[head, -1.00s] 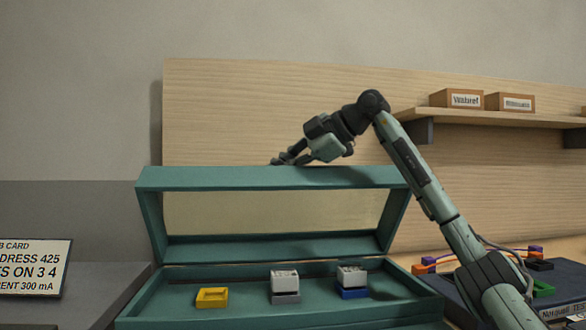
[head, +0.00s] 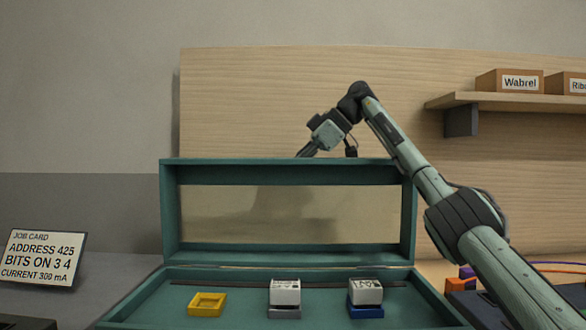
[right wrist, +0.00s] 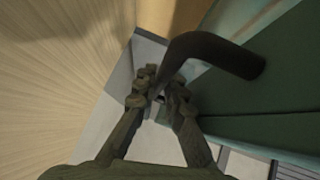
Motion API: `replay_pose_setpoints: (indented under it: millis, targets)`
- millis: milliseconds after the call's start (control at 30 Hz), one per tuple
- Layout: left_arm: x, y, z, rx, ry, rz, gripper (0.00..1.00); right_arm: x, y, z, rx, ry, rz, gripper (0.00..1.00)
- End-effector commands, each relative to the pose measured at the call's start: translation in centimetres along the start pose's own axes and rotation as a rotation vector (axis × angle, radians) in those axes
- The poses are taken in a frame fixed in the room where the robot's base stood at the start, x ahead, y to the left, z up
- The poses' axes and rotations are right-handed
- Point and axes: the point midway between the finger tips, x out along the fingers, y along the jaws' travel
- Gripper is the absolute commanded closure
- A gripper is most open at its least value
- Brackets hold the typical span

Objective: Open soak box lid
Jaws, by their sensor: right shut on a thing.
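The soak box (head: 140,310) is green, and its lid (head: 290,172), a green frame with a clear window, stands raised and nearly upright at the back hinge. My right gripper (head: 307,152) is behind the lid's top edge, its fingertips hidden in the head view. In the right wrist view, my right gripper (right wrist: 157,98) is shut on the dark bent lid handle (right wrist: 215,50), which sticks out from the green lid (right wrist: 270,115). My left gripper is not in view.
Inside the box are a yellow tray (head: 207,304) and two white blocks (head: 285,292) (head: 365,292) on grey and blue bases. A job card (head: 42,257) stands left. A wooden board (head: 300,90) rises behind. A shelf (head: 500,98) with boxes is at right.

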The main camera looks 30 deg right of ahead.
Motion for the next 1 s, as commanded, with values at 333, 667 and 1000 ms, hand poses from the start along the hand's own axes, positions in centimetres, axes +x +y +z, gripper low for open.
replay_pose_setpoints:
  millis: [333,667,1000]
  targets:
    - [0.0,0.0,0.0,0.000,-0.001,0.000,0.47,0.8,1.2,0.6,0.060,0.004,-0.040,1.00]
    - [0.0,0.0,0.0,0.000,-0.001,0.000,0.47,1.1,1.3,0.8,0.069,0.001,-0.051,1.00]
    - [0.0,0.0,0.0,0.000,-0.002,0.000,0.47,1.1,1.3,0.9,0.070,-0.001,-0.052,0.80]
